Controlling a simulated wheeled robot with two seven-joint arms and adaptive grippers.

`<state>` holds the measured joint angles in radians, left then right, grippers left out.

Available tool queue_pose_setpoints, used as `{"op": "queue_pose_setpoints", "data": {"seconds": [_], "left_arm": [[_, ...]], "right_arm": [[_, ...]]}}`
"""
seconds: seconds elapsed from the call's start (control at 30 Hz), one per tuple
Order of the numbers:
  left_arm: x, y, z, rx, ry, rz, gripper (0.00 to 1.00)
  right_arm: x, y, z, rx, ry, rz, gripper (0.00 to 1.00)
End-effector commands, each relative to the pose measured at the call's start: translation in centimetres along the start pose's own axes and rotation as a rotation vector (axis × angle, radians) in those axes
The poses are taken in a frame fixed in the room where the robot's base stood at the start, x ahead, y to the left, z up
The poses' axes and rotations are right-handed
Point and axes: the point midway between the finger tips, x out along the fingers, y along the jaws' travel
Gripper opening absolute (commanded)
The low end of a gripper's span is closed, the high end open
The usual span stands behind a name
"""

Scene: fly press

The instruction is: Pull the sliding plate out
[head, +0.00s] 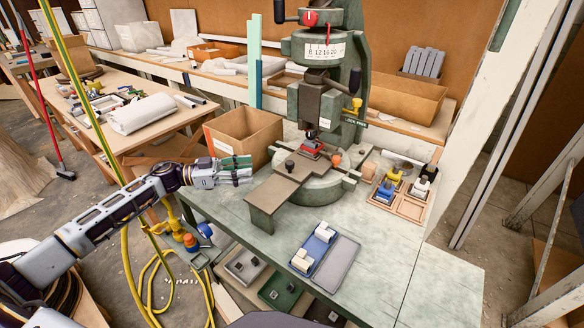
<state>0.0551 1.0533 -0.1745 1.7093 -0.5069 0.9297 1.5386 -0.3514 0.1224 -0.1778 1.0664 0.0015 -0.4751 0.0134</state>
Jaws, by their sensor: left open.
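The green fly press (347,90) stands at the back of the workbench. Its brown sliding plate (284,185) lies on the round base and reaches toward the front left. A small dark knob (290,165) stands on the plate. A red piece (311,149) sits at the plate's inner end, under the ram; the ram partly hides it. My left gripper (245,172) is open and empty, just left of the plate and apart from the knob. Its fingers point right, toward the plate. My right gripper is not in view.
An open cardboard box (243,137) stands behind my left gripper. A wooden tray (411,206) with coloured pieces is at the right. The bench's front right (440,285) is clear.

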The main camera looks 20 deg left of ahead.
Motion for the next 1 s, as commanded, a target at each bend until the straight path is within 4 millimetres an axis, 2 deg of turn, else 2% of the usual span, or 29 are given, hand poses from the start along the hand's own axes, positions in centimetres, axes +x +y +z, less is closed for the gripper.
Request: {"op": "queue_pose_setpoints", "data": {"seconds": [0.47,1.0], "left_arm": [[0.6,-0.1,-0.1,0.002,0.002,-0.002,0.45],[5.2,-0.1,-0.1,0.002,0.002,-0.001,0.45]], "right_arm": [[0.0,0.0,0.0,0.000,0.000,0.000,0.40],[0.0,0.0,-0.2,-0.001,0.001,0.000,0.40]]}}
